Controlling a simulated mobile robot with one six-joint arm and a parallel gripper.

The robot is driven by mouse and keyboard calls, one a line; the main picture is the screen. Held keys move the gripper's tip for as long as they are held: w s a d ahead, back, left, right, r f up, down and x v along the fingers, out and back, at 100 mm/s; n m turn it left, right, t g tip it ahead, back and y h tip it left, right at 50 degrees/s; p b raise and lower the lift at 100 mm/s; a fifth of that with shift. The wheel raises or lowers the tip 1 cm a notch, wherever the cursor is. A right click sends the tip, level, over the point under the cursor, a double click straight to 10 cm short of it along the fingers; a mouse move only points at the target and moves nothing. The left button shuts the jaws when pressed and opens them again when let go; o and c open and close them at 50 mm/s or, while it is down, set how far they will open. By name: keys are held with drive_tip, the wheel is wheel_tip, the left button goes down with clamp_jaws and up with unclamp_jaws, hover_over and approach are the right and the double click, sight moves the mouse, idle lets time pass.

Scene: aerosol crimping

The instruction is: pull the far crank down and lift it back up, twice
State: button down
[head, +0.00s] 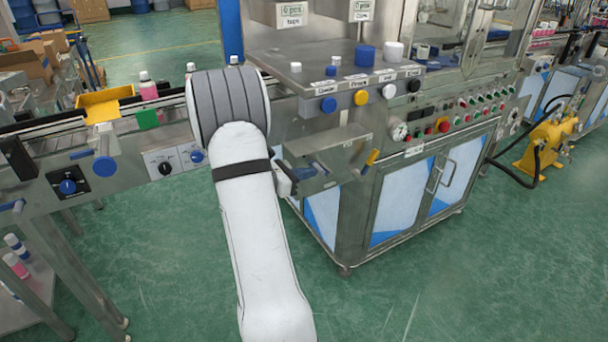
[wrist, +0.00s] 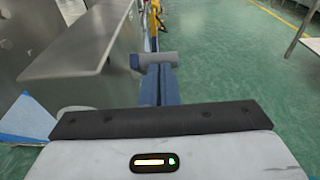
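The far crank is most likely the lever with a yellow grip (head: 372,158) at the right end of the small steel shelf on the machine. A yellow upright part (wrist: 154,20) beyond the shelf in the wrist view may be the same grip, but it is too small to be sure. In the head view my arm hides most of the gripper.
The steel shelf (head: 322,150) juts from the machine close to my gripper. Below are cabinet doors (head: 400,205); a button panel (head: 460,112) is at right. A conveyor (head: 150,125) runs at left. A yellow machine (head: 548,140) stands at far right. Green floor is clear in front.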

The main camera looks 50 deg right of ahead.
drive_tip(key=shift+s+d+r, duration=0.1)
drive_tip(key=shift+d+r, duration=0.1)
drive_tip(key=shift+r, duration=0.1)
drive_tip(key=f+v, duration=0.2)
drive_tip(key=v, duration=1.1)
drive_tip(key=shift+a, duration=0.3)
